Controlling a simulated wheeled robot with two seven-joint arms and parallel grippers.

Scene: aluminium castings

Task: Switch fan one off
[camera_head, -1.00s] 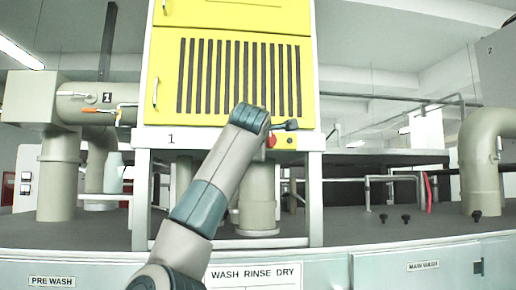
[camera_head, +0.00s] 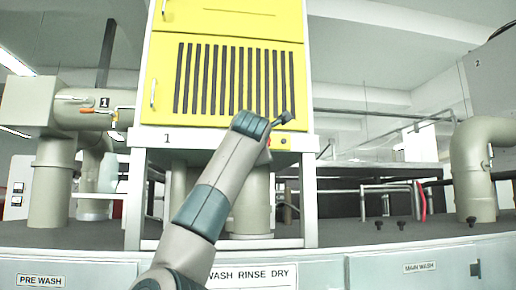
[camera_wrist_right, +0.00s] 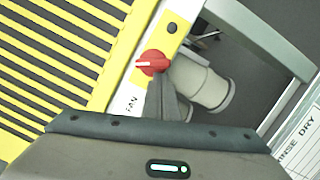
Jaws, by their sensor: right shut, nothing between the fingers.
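The fan switch is a red rotary knob (camera_wrist_right: 152,63) with a pale bar across it, on the yellow strip beside the word FAN in the right wrist view. In the head view the red knob (camera_head: 269,144) shows only partly beside my arm, on the lower front of the yellow cabinet (camera_head: 240,27) marked 1. My right gripper (camera_wrist_right: 158,84) is shut and empty, its tips very close to the knob; I cannot tell whether they touch. My left gripper is not in view.
A black round button (camera_wrist_right: 172,28) sits beside the knob. Pale pipes (camera_wrist_right: 200,82) run below the panel. An orange-handled valve (camera_head: 94,110) is on the left pipe. A counter (camera_head: 395,232) with several small black knobs lies right. Air right of the cabinet is open.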

